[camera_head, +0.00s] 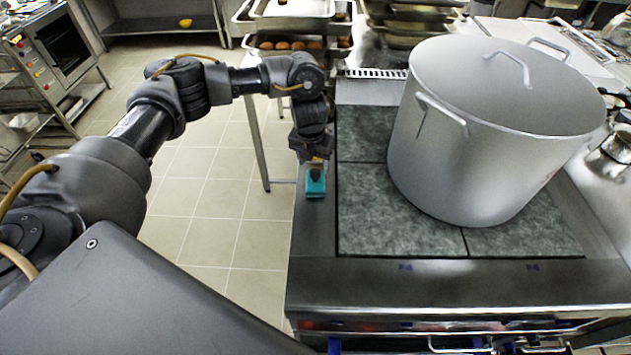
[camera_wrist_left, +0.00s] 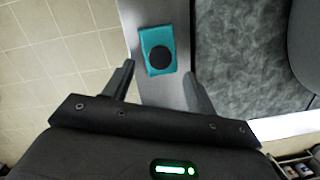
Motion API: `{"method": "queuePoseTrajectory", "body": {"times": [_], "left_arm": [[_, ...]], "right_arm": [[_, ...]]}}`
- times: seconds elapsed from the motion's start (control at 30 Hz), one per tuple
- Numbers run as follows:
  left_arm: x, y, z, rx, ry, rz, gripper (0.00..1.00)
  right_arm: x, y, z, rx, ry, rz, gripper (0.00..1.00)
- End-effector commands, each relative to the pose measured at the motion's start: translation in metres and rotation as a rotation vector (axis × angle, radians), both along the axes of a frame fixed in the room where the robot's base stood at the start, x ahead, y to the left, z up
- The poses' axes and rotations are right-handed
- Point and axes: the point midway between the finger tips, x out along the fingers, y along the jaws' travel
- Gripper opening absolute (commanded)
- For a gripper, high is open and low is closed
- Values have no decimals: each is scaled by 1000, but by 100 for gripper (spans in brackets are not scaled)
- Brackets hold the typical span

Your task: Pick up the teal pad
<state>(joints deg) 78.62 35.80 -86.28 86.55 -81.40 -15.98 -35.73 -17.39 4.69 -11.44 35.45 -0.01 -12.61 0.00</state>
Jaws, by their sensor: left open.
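The teal pad (camera_head: 315,186) lies on the metal strip at the left side of the stove top. In the left wrist view the teal pad (camera_wrist_left: 156,42) has a black round knob on its top. My left gripper (camera_head: 315,165) is above the pad, pointing down. In the left wrist view the left gripper (camera_wrist_left: 160,80) is open, its two fingers spread, with the pad beyond and between the fingertips. I see no contact between the fingers and the pad. My right gripper is not in view.
A large lidded stockpot (camera_head: 490,130) stands on the grey stove plates (camera_head: 375,215) right of the pad. The stove's left edge drops to the tiled floor (camera_head: 215,200). Trays of food (camera_head: 290,45) are on a rack behind.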

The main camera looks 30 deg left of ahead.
Motion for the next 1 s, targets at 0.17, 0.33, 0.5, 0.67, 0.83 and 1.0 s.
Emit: {"method": "queuePoseTrajectory", "body": {"times": [0.17, 0.33, 0.5, 0.67, 0.83, 1.0], "left_arm": [[1, 1, -10, 1, -1, 1, 57], [2, 1, -15, 2, 3, 1, 57], [8, 2, -39, 3, 2, 4, 57], [11, 2, -58, 2, 0, 3, 57], [11, 2, -62, 1, -1, 1, 57], [11, 2, -61, 1, -1, 1, 48]], "right_arm": [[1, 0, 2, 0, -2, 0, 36], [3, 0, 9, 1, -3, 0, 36], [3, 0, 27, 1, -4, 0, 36], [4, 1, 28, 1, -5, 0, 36], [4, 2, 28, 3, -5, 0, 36], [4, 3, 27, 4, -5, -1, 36]]}}
